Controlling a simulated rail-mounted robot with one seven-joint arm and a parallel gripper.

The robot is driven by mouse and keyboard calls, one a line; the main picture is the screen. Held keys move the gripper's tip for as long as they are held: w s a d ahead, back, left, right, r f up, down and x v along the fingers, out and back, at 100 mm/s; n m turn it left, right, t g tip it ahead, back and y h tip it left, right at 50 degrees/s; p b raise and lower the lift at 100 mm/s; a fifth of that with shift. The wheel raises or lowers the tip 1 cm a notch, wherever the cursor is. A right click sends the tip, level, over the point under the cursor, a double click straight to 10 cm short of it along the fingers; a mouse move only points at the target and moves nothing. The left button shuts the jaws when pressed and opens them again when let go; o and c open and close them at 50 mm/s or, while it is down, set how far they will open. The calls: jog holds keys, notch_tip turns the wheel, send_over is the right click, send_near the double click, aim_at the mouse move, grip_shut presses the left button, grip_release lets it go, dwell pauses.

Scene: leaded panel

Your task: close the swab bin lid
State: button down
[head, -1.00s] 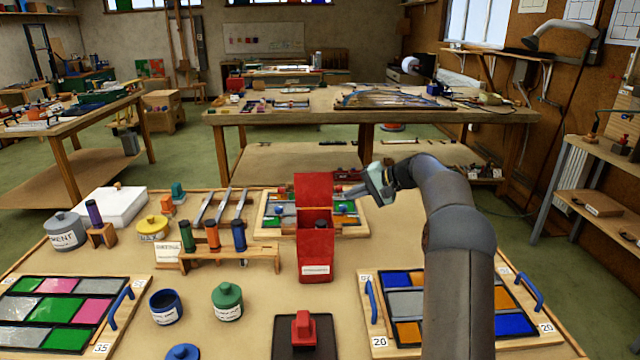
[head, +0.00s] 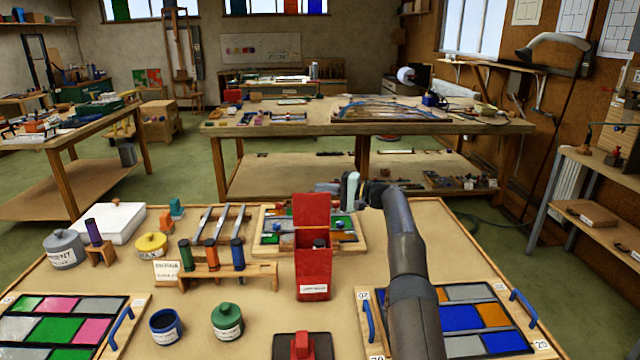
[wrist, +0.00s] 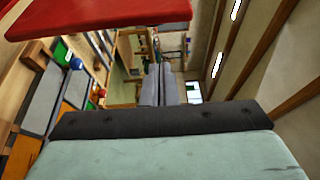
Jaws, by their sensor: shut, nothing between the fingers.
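The red swab bin (head: 314,277) stands upright near the middle of the table, with a white label on its front. Its red lid (head: 311,210) is open and stands up at the bin's back edge. A dark object shows inside the open top. My gripper (head: 325,187) is shut and empty, behind and above the lid, its fingers pointing left in the head view. In the wrist view the shut fingers (wrist: 158,85) point away from the camera, and the red lid (wrist: 105,14) crosses the top left. I cannot tell whether the fingers touch the lid.
A framed panel of coloured glass (head: 268,230) lies behind the bin. A wooden rack (head: 222,272) with several coloured tubes stands to its left. A tray with blue handles (head: 466,320) lies at the right under my arm. A red-handled block (head: 302,345) is in front.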

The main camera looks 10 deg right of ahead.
aim_at(320, 194)
jog(key=shift+s+a, duration=0.5)
jog(key=shift+s, duration=0.3)
jog(key=shift+s+a, duration=0.5)
jog(key=shift+s, duration=0.3)
jog(key=shift+s+b, duration=0.1)
jog(key=shift+b, duration=0.5)
